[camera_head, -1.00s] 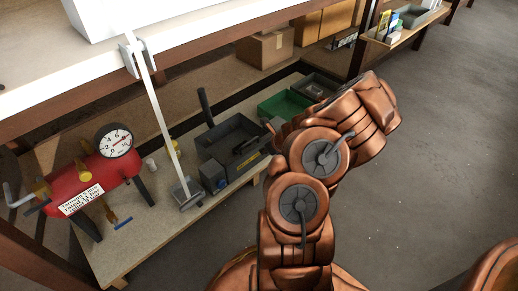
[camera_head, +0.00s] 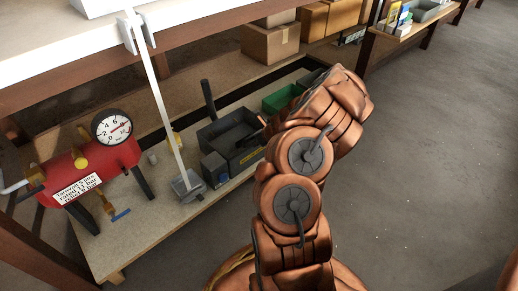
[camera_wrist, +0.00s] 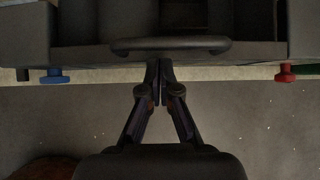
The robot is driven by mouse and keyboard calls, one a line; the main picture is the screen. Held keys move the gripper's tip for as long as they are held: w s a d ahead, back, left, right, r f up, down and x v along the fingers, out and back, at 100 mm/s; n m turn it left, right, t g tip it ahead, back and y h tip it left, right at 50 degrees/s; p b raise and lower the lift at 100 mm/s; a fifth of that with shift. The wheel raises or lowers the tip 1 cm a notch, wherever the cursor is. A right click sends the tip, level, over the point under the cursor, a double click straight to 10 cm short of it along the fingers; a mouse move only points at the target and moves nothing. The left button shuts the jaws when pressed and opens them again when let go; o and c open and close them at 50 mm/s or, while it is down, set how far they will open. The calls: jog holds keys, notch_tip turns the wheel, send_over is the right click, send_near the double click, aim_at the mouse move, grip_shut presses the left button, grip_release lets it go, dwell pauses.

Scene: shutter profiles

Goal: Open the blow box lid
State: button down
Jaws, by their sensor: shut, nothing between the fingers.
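A dark grey box (camera_head: 229,136) with a yellow label on its front edge stands on the lower shelf in the head view. In the wrist view a dark box (camera_wrist: 75,27) with a horizontal handle bar (camera_wrist: 170,44) fills the top; I take it for the same blow box. A blue knob (camera_wrist: 55,77) and a red knob (camera_wrist: 285,73) stick out below its left and right. My gripper (camera_wrist: 159,70) is shut and empty, its tips just below the handle in the picture; contact cannot be told. In the head view my arm hides most of the gripper.
A red tank with a gauge (camera_head: 75,175) stands on the shelf at the left. A slanted metal rod with a grey foot (camera_head: 187,185) and a small dark box (camera_head: 215,169) are left of the blow box. A green bin (camera_head: 281,98) lies beyond. The floor at right is clear.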

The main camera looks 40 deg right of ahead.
jog(key=shift+w+r, duration=0.4)
jog(key=shift+r, duration=0.15)
